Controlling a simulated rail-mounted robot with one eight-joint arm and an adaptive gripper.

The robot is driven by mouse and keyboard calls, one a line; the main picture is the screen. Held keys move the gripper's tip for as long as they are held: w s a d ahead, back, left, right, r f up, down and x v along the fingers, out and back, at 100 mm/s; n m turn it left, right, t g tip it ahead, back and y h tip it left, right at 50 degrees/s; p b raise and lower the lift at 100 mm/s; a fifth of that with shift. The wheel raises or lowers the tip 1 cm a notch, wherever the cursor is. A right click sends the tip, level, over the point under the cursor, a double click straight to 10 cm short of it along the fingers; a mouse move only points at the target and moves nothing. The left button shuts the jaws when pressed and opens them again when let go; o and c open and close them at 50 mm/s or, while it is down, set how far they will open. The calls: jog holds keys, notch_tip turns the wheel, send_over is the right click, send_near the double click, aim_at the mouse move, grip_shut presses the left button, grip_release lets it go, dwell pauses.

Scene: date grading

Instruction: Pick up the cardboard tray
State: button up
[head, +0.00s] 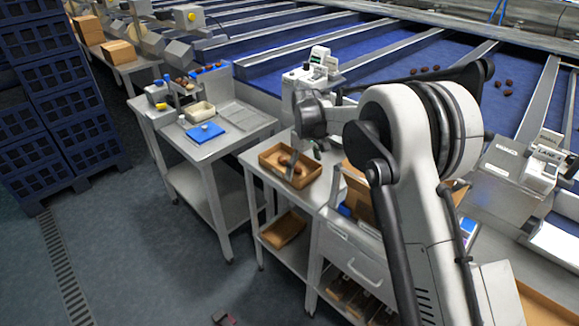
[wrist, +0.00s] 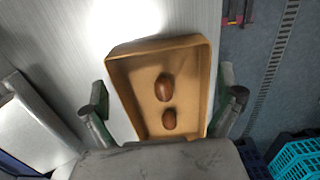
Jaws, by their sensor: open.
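The cardboard tray (head: 268,160) is a shallow brown open box on the metal table, just below my gripper in the head view. In the wrist view the tray (wrist: 135,87) lies between my two fingers, with two brown dates (wrist: 164,87) inside it. My gripper (wrist: 163,96) is open, one finger to each side of the tray. A gap shows between each finger and the tray walls. The near end of the tray is hidden behind the gripper body. In the head view my gripper (head: 302,165) partly covers the tray's contents.
Another brown tray (head: 283,229) lies on the shelf below. A side table to the left holds a blue pad (head: 205,132) and a pale bin (head: 200,111). A drawer unit (head: 350,262) stands at the right. Blue crates (head: 70,110) are stacked far left.

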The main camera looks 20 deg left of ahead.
notch_tip(320, 180, down, 2)
jog(key=shift+f, duration=0.1)
jog(key=c, duration=1.1)
jog(key=shift+o, duration=0.2)
jog(key=shift+r, duration=0.2)
